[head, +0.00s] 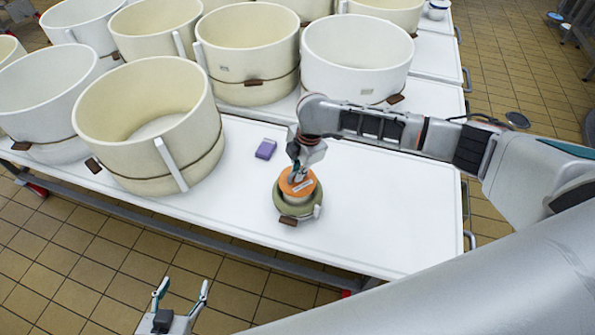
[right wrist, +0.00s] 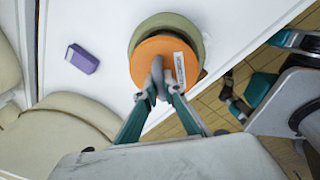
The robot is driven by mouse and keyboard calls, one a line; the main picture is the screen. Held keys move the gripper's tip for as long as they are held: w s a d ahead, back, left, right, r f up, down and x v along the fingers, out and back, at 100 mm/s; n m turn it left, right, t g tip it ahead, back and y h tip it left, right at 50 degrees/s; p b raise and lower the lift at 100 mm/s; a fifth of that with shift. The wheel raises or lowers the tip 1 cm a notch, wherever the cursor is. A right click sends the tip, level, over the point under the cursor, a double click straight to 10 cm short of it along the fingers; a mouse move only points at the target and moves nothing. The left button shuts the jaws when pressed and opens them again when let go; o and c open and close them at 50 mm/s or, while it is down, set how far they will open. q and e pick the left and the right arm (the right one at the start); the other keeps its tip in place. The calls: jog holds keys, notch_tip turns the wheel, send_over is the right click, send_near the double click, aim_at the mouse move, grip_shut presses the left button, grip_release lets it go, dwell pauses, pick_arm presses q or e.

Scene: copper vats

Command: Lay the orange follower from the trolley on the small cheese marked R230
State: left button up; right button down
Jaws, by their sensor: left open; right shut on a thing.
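The orange follower (head: 305,187) is a round disc at the front middle of the white table. My right gripper (head: 294,177) is shut on it from above; in the right wrist view the fingertips (right wrist: 158,80) meet at the middle of the disc (right wrist: 150,55). A small green round mould (head: 297,209) with a brown tag and a pale strip stands under the disc, which covers most of its top. I cannot tell whether the disc touches it. A white label shows on the disc, unreadable. No R230 mark is legible. My left gripper (head: 181,294) is open and empty, over the floor.
A purple block (head: 266,148) lies behind and left of the green mould. Large cream tubs (head: 150,115) crowd the table's left and back. The tabletop right of the mould is clear (head: 390,210). The table's front edge is close to the mould.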

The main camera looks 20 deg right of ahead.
notch_tip(320, 180, down, 2)
jog(key=shift+f+b, duration=0.25)
jog(key=shift+b, duration=0.85)
jog(key=shift+w+r+p, duration=0.1)
jog(key=shift+r+p, duration=0.1)
jog(key=shift+p, duration=0.25)
pick_arm(q)
jog(key=shift+f, duration=0.85)
pick_arm(e)
jog(key=shift+f, duration=0.1)
pick_arm(q)
jog(key=shift+s+f, duration=0.25)
jog(key=shift+f, duration=0.05)
jog(key=shift+w+r, duration=0.1)
jog(key=shift+r, duration=0.05)
pick_arm(e)
jog(key=shift+f, duration=0.35)
jog(key=shift+f, duration=0.45)
jog(key=c, duration=2.1)
grip_release()
